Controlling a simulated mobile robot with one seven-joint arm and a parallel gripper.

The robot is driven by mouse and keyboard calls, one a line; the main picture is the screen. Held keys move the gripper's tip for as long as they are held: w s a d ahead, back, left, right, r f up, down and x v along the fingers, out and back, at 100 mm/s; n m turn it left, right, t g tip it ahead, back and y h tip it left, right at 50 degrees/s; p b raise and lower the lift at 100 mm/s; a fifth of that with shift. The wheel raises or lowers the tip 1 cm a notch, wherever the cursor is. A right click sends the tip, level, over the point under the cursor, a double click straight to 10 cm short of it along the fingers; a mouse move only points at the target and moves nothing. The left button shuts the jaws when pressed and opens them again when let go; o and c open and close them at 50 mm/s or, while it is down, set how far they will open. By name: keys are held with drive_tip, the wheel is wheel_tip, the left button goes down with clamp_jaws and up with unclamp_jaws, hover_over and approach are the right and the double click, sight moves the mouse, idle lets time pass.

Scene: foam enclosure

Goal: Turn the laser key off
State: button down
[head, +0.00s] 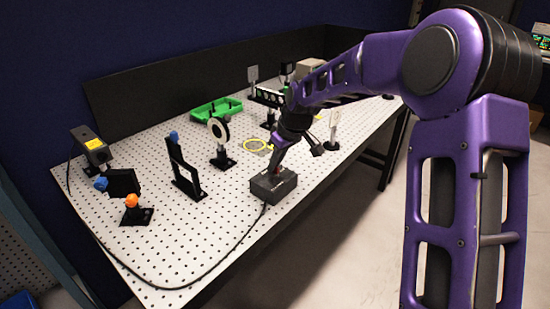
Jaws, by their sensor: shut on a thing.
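A dark grey box (272,188) with a black cable sits near the front edge of the white perforated table. It looks like the laser's control box. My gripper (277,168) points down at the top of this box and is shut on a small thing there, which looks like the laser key. The fingers mostly hide the key, so its turn angle cannot be told. The laser head (93,147), a grey box with a yellow label, stands at the table's far left end.
Optics mounts stand on the table: an orange-knobbed one (132,207), a black frame (184,166) and a round ring mount (220,140). A green tray (216,109) lies at the back. The cable (190,286) loops along the front left, where the tabletop is otherwise clear.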

drive_tip(key=shift+n, duration=0.6)
drive_tip(key=shift+g, duration=0.3)
drive_tip(key=c, duration=0.9)
unclamp_jaws()
drive_tip(key=shift+c, duration=0.2)
drive_tip(key=shift+d, duration=0.1)
drive_tip(key=p+v, duration=0.1)
drive_tip(key=v, duration=1.6)
drive_tip(key=shift+p, duration=0.3)
drive_tip(key=shift+s+d+r, duration=0.1)
drive_tip(key=shift+d, duration=0.15)
